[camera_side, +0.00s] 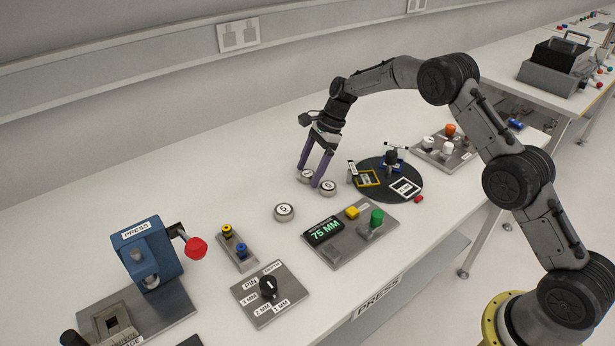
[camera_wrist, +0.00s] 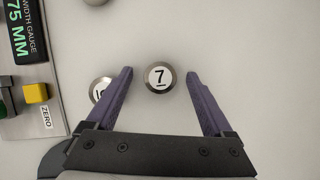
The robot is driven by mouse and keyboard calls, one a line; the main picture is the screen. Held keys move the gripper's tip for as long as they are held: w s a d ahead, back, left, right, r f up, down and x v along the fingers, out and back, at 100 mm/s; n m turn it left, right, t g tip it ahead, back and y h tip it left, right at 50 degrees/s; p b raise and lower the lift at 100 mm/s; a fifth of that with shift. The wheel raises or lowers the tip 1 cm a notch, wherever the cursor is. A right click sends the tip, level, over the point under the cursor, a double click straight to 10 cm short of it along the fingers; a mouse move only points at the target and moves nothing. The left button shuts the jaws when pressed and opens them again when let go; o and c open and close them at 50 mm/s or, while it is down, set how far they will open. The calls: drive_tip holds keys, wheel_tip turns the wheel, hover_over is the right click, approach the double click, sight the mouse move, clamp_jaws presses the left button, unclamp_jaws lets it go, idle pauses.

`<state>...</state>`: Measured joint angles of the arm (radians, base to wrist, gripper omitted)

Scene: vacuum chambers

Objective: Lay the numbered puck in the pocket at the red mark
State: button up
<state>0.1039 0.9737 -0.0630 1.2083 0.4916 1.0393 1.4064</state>
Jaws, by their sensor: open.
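A round metal puck numbered 7 (camera_wrist: 160,78) lies on the table between the spread fingers of my open, empty gripper (camera_wrist: 160,73). In the side view this puck (camera_side: 306,175) is partly hidden by the purple fingers of my gripper (camera_side: 308,178). A second puck (camera_side: 328,188) lies just outside one finger; in the wrist view that finger partly covers it (camera_wrist: 98,91). A puck numbered 5 (camera_side: 284,211) lies apart, nearer the gauge. A black round plate (camera_side: 386,194) carries square frames in yellow, white and blue. A small red piece (camera_side: 419,199) sits at its edge, near the white frame (camera_side: 405,188).
A width gauge (camera_side: 325,231) reading 75 MM, with yellow and green knobs, stands in front of the pucks. A blue press (camera_side: 150,255) with a red-knobbed lever and a pin selector (camera_side: 268,287) are at the left. A panel with knobs (camera_side: 445,150) is beyond the plate.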

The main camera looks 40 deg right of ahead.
clamp_jaws()
idle(0.5)
drive_tip(key=shift+r, duration=0.1)
